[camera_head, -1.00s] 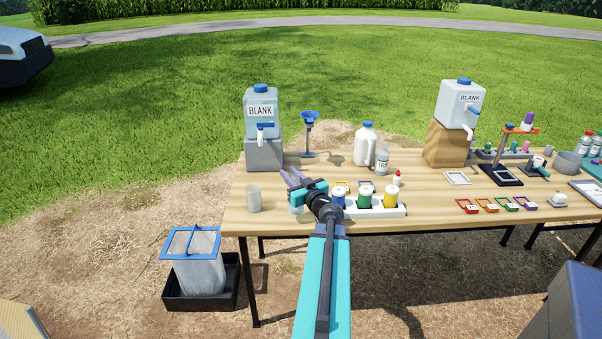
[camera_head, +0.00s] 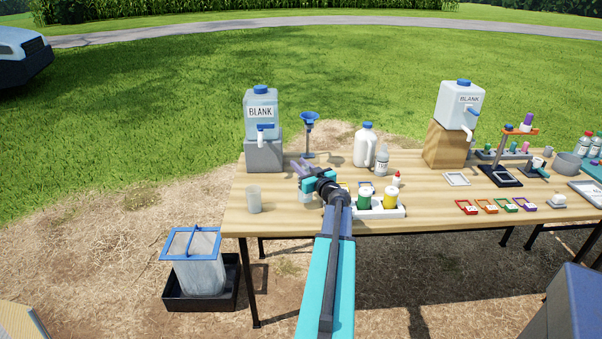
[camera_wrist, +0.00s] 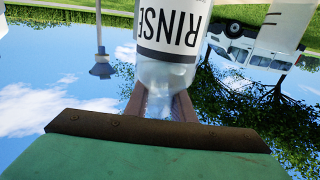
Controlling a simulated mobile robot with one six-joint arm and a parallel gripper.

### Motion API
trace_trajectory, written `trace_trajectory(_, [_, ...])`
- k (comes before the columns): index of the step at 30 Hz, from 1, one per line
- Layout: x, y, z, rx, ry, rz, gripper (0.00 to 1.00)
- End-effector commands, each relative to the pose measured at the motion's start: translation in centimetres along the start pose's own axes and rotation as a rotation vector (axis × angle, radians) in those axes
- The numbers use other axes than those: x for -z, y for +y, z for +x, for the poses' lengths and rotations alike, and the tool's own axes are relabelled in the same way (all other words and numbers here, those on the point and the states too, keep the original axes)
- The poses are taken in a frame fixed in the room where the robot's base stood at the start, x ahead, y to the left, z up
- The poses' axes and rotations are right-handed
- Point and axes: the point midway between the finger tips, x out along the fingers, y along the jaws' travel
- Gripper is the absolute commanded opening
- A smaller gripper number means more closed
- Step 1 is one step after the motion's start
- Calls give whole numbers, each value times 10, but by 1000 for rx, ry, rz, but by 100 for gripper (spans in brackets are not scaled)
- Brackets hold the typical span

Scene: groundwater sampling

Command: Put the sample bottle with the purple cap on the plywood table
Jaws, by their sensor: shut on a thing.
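My gripper (camera_head: 303,170) is over the left part of the plywood table (camera_head: 285,215). It is shut on a clear bottle with a white label reading RINSE (camera_wrist: 172,30). The wrist view is upside down; the fingers (camera_wrist: 160,105) close around the bottle's clear narrow end, and I see no purple cap on it. In the head view the held bottle (camera_head: 305,195) hangs below the fingers, partly hidden; I cannot tell whether it touches the table. A small purple-topped item (camera_head: 527,119) sits on an orange-armed stand at the right; I cannot tell whether it is the sample bottle.
A clear cup (camera_head: 254,200) stands left. BLANK jugs (camera_head: 261,110), a blue funnel (camera_head: 309,120) and a white jug (camera_head: 364,148) stand behind. Coloured trays (camera_head: 487,206) lie right. Bare wood shows between.

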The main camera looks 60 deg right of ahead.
Motion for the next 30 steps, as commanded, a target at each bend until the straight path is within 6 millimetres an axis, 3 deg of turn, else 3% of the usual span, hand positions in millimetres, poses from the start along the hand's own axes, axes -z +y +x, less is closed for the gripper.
trace_trajectory(16, [-1,9,8,0,0,0,0])
trace_trajectory(24, [-33,7,6,1,0,2,0])
trace_trajectory(30, [-36,6,6,2,0,0,0])
